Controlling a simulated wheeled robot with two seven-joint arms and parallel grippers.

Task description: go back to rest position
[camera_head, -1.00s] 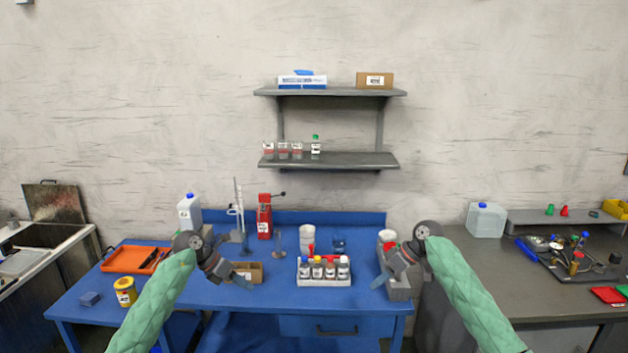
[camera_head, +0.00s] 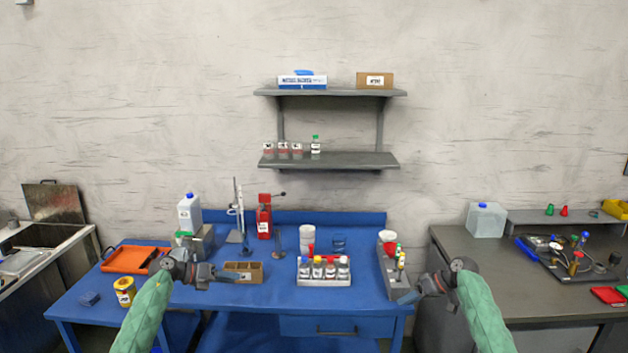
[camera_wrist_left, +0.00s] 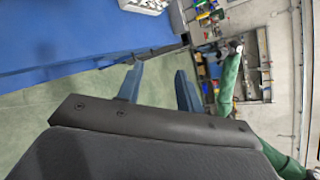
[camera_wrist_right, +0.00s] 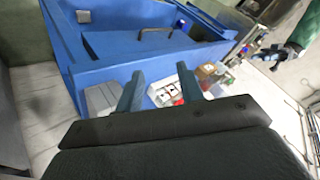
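My left gripper (camera_head: 226,275) is over the left part of the blue table, in front of a brown divided box in the head view. In the left wrist view its two fingers (camera_wrist_left: 160,88) stand apart with nothing between them. My right gripper (camera_head: 410,297) is at the table's right front corner in the head view. In the right wrist view its fingers (camera_wrist_right: 167,94) are apart; a white rack shows behind the gap, and nothing is held.
The blue table (camera_head: 300,290) carries a white bottle rack (camera_head: 324,281), a brown divided box (camera_head: 252,275), a grey holder (camera_head: 390,275), an orange tray (camera_head: 130,261) and a yellow jar (camera_head: 124,291). A dark bench (camera_head: 470,260) stands at right. A wall shelf (camera_head: 330,160) is above.

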